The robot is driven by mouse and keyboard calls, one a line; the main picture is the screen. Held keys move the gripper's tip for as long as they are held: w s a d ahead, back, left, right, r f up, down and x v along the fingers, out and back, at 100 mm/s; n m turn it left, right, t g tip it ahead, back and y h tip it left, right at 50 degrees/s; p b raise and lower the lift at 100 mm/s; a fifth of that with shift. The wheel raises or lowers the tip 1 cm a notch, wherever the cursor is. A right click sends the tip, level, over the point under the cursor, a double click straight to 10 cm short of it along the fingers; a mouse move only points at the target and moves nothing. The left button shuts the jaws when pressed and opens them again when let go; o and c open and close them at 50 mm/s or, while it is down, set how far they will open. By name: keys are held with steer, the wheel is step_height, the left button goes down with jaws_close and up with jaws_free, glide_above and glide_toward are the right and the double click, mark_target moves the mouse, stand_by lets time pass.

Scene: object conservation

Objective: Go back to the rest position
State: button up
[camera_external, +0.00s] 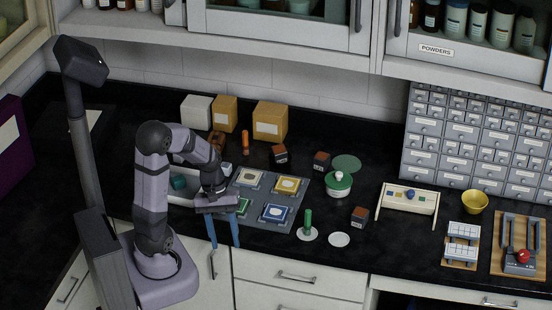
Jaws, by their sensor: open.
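My gripper (222,231) has blue fingers that point down and stand apart, with nothing between them. In the picture it overlaps the front edge of the black counter, left of the grey mat (290,218). My arm is bent at the elbow, and its base is at the lower left. The grey mat carries several square tiles, among them a yellow one (287,185) and a blue one (276,213). A green tile is partly hidden behind my gripper.
A lidded green pot (338,184), a green-handled stamp (308,225) and small dark boxes (360,215) stand right of the mat. A yellow bowl (474,202) is further right. Cartons (269,121) stand at the back. A grey post rises left of my arm.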

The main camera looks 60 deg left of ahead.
steer(key=d+m+y, duration=0.1)
steer(key=d+m, duration=0.1)
steer(key=m, duration=0.1)
steer(key=d+m+y, duration=0.1)
steer(key=m, duration=0.3)
steer(key=s+d+m+y+p, duration=0.1)
steer(key=d+m+y, duration=0.1)
steer(key=m, duration=0.2)
steer(key=shift+d+r, duration=0.35)
steer(key=shift+r, duration=0.05)
